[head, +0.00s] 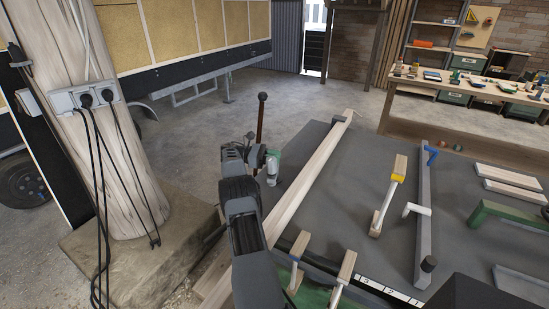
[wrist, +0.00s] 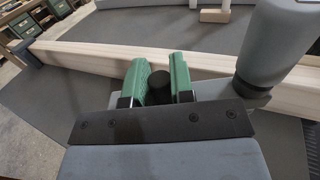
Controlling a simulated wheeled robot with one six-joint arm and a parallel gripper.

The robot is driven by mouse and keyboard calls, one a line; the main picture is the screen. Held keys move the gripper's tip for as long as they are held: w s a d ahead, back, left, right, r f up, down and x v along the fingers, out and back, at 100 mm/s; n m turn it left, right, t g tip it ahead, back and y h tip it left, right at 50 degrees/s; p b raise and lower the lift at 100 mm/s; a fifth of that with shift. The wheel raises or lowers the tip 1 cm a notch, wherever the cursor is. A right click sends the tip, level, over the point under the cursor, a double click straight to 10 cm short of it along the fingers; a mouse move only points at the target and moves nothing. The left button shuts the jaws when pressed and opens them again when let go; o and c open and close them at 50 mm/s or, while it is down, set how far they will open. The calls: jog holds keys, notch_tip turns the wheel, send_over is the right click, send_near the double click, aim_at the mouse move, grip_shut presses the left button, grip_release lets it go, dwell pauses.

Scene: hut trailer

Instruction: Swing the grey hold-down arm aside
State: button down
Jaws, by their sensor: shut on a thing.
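My gripper (wrist: 161,72) has green jaws, closed on a black upright knob (wrist: 160,88) in the wrist view. The grey hold-down arm (wrist: 213,86) runs right from the knob, over a long pale beam, to the dark foot of a thick grey post (wrist: 286,45). In the head view my gripper (head: 272,154) is beyond my arm's end, at the left side of the dark table (head: 330,190). The grey post (head: 272,174) shows there beside it. The hold-down arm and knob are mostly hidden in that view.
The pale beam (head: 310,172) lies along the table's left side. A brown lever with a black ball (head: 262,97) stands behind my gripper. A wooden post with cables (head: 100,140) is at left.

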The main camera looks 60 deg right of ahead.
jog(key=c, duration=1)
grip_release()
jog(key=shift+r, duration=0.55)
notch_tip(320, 180, up, 3)
jog(key=shift+a+f, duration=0.1)
jog(key=shift+f, duration=0.1)
jog(key=s+a+r, duration=0.2)
jog(key=a+r, duration=0.1)
jog(key=s+a+r+b, duration=0.1)
jog(key=s+a+r, duration=0.2)
jog(key=a, duration=0.1)
jog(key=s+a+r, duration=0.3)
jog(key=a, duration=0.1)
jog(key=shift+s+r+b, duration=0.1)
jog(key=shift+r+b, duration=0.1)
jog(key=shift+b, duration=0.1)
jog(key=shift+c, duration=0.3)
